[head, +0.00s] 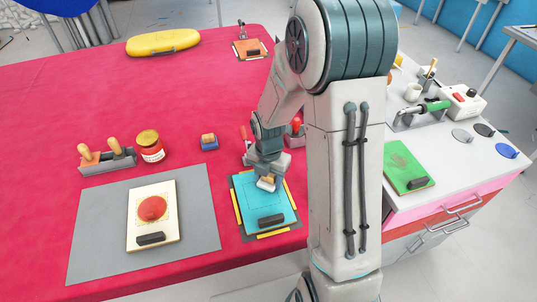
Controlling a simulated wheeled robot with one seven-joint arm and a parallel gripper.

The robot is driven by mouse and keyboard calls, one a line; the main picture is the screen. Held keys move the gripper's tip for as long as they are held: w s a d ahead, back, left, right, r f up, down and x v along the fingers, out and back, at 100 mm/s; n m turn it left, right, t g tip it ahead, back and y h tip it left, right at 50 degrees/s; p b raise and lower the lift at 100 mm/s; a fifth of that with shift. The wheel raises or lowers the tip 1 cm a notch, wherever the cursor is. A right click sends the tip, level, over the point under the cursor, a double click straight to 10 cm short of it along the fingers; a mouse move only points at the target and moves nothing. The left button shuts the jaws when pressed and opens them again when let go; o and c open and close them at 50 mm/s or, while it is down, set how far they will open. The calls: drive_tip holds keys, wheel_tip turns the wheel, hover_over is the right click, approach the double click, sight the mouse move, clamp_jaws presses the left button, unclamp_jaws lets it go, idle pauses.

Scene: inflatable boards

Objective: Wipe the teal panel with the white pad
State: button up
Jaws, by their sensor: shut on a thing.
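The teal panel (252,208) lies on a dark board with yellow strips along its edges, near the front edge of the red table. A dark block (271,221) sits on the panel's near part. My gripper (268,175) is over the panel's far part, shut on a small pale block with a tan part, which looks like the white pad (266,184). The pad is at or just above the panel surface; I cannot tell whether it touches. My gripper partly hides the pad and the panel's far edge.
My arm hides the area right of the panel. A side counter (440,140) holds a green panel (402,160).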

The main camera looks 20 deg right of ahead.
drive_tip(key=r, duration=0.2)
drive_tip(key=r+p, duration=0.1)
drive_tip(key=shift+s+r, duration=0.2)
drive_tip(key=shift+s, duration=0.1)
drive_tip(key=shift+w+r+p, duration=0.2)
drive_tip(key=shift+r+p, duration=0.45)
drive_tip(key=shift+p, duration=0.1)
drive_tip(key=shift+s+r+p, duration=0.1)
drive_tip(key=shift+r+p, duration=1.15)
drive_tip(key=shift+r, duration=0.25)
